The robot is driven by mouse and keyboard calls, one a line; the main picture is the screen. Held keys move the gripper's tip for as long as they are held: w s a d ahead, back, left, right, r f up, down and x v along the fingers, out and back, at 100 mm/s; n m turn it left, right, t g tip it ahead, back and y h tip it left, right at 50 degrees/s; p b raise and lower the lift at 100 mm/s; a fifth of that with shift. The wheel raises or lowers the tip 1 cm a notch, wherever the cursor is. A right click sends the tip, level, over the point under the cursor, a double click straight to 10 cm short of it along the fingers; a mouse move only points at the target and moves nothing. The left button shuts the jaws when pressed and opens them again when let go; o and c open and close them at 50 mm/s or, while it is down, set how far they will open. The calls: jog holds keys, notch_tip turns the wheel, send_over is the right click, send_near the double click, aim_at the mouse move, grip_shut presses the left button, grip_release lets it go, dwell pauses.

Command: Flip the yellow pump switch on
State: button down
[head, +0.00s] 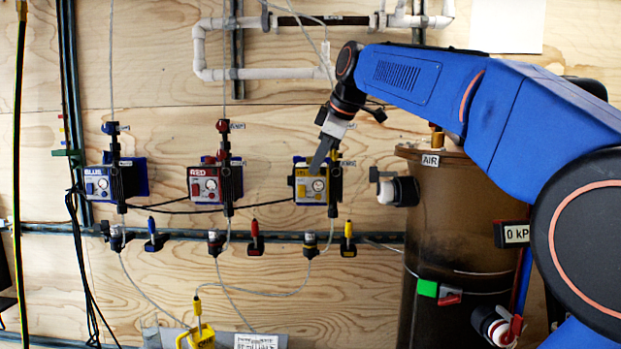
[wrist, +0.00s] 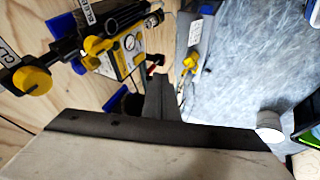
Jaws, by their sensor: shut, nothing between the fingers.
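The yellow pump unit (head: 309,186) is mounted on the plywood wall, with a yellow panel and a round gauge. Its switch (head: 301,191) seems to be the small element on the lower left of the panel; whether it is on or off is too small to tell. My gripper (head: 316,170) is shut and empty, its fingertips in front of the upper part of the panel. I cannot tell whether they touch it. In the wrist view, my gripper (wrist: 156,82) points toward the yellow pump unit (wrist: 122,58); its switch is not clear there.
A red pump unit (head: 204,185) and a blue pump unit (head: 97,184) hang to the left. A brown air tank (head: 450,240) stands on the right, below my arm, with a display (head: 515,234) reading 0 kPa. White pipes (head: 260,73) run above.

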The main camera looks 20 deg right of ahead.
aim_at(305, 188)
jog(key=x, duration=0.3)
jog(key=w+x, duration=0.1)
jog(key=x, duration=0.3)
jog(key=d+x, duration=0.1)
jog(key=x, duration=0.3)
jog(key=shift+w+d+r, duration=0.1)
jog(key=shift+w+r, duration=0.2)
jog(key=shift+r, duration=0.15)
jog(key=shift+w+d, duration=0.2)
jog(key=shift+w, duration=0.45)
jog(key=shift+w+f, duration=0.2)
jog(key=shift+r, duration=0.15)
jog(key=shift+r, duration=0.75)
